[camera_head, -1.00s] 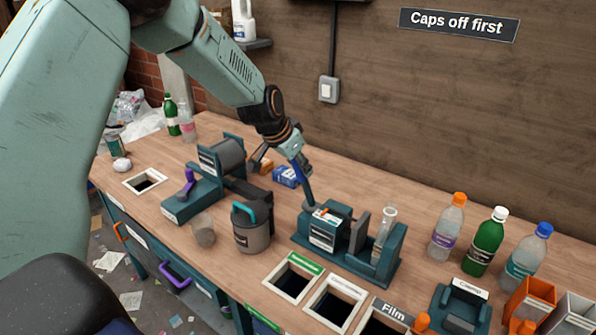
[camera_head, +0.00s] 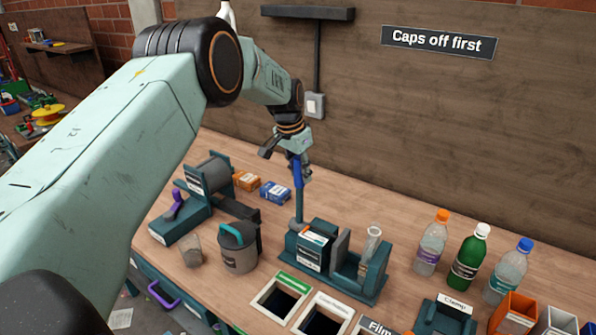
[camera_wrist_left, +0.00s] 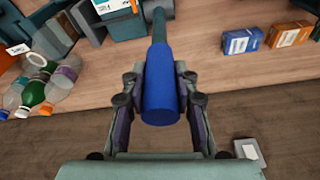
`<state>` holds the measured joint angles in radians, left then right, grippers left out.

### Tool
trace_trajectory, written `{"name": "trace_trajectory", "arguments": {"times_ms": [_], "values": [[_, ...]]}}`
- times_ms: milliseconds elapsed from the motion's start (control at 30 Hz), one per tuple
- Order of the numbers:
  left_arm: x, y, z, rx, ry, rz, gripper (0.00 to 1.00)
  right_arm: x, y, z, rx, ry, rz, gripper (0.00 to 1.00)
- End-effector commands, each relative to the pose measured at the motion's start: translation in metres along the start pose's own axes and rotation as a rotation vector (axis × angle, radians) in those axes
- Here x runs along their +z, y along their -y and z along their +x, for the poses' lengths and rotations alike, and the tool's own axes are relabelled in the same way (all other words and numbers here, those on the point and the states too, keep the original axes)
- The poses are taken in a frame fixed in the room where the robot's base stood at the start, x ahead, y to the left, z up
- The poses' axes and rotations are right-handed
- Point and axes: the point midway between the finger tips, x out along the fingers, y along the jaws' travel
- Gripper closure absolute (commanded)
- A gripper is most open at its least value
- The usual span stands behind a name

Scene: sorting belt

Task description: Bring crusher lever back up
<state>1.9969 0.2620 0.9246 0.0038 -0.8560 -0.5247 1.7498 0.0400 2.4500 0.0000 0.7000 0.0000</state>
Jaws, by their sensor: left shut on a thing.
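The crusher (camera_head: 318,247) is a dark teal machine on the wooden bench, with a bottle (camera_head: 371,244) standing in its right part. Its lever (camera_head: 299,190) has a blue grip and stands nearly upright at the crusher's left end. My left gripper (camera_head: 299,168) is shut on the blue grip near its top. In the left wrist view the blue grip (camera_wrist_left: 160,95) lies between the two fingers of my left gripper (camera_wrist_left: 160,100), and the lever runs away to the crusher. My right gripper is not in view.
An orange box (camera_head: 247,181) and a blue box (camera_head: 275,191) lie behind and left of the lever. A grey lidded can (camera_head: 239,252) stands left of the crusher. Several capped bottles (camera_head: 468,257) stand to the right. Framed openings (camera_head: 278,299) are in front.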

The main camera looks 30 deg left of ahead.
Motion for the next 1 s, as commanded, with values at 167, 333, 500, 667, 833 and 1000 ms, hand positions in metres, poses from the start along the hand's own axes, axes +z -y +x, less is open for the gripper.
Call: {"name": "trace_trajectory", "arguments": {"times_ms": [167,333,500,667,833,1000], "values": [[-0.0049,0.0023,-0.0011,0.0,0.017,0.001,1.0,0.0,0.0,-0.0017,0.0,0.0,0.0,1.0],[-0.0075,0.0015,-0.0012,0.003,0.025,0.001,1.0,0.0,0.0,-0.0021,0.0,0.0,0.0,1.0],[-0.0082,0.001,-0.0016,0.004,0.026,0.002,1.0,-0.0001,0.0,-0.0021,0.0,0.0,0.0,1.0],[-0.0089,0.0008,-0.0021,0.003,0.024,0.002,1.0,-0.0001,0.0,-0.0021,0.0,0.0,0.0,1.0],[-0.0092,0.0006,-0.0023,0.003,0.023,0.002,0.63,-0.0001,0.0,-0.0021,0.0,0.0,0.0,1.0],[-0.0078,-0.0001,-0.0009,0.006,0.027,0.002,0.49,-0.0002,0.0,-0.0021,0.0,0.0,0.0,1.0]]}}
